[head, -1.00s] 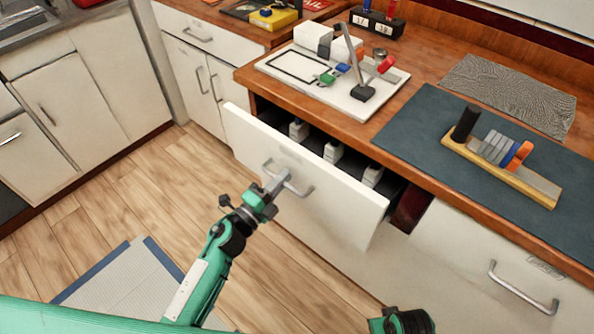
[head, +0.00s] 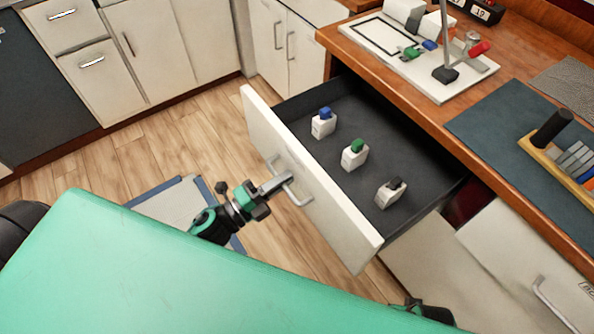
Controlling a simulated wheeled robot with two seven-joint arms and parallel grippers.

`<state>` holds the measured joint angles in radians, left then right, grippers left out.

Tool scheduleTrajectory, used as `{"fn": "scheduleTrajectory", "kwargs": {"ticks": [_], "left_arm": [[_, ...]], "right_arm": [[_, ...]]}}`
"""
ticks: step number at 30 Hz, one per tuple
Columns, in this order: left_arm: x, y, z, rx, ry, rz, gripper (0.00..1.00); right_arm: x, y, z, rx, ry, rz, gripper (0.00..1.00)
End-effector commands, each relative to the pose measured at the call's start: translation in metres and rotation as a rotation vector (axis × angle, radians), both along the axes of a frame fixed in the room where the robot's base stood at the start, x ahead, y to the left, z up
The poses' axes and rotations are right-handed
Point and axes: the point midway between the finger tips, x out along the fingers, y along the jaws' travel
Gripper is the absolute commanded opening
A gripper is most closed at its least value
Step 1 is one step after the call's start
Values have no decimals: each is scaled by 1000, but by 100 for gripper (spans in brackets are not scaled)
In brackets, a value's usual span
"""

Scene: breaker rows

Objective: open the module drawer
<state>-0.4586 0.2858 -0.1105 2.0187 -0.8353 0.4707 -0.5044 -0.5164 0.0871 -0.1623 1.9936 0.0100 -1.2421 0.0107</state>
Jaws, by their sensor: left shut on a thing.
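The module drawer (head: 310,190) is pulled well out from under the wooden counter. Inside on its dark floor stand three white modules, one with a blue top (head: 323,123), one with a green top (head: 354,155) and one with a black top (head: 390,192). My left gripper (head: 277,185) is shut on the drawer's metal handle (head: 289,180), in front of the drawer face. Of my right gripper only a dark part (head: 422,310) shows at the bottom edge; its fingers are hidden.
On the counter (head: 400,95) are a white board (head: 375,50) with small parts, a dark mat (head: 500,130) and a wooden rack (head: 550,160) with several blocks. A closed drawer with a handle (head: 552,303) is at the lower right. A grey mat lies on the floor.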

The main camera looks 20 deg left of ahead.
Motion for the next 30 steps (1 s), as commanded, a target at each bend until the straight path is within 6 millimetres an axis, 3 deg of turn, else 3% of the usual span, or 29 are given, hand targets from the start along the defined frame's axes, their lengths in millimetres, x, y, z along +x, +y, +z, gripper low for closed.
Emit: {"fn": "scheduleTrajectory", "kwargs": {"ticks": [9, 23, 24, 25, 30], "left_arm": [[-20, 15, -1, 0, 1, 2, 0], [-22, 17, 0, 1, 0, 2, 0], [-22, 17, 0, 1, 0, 2, 13], [-22, 17, 0, 1, 0, 2, 15], [-22, 17, 0, 1, 0, 1, 15]], "right_arm": [[-1, -3, 3, -6, -1, 3, 38], [-2, -3, 3, -6, 2, 2, 38], [-2, -3, 3, -6, 2, 2, 38], [-2, -3, 3, -5, 2, 1, 38], [-2, -2, 3, -2, 1, 1, 38]]}}
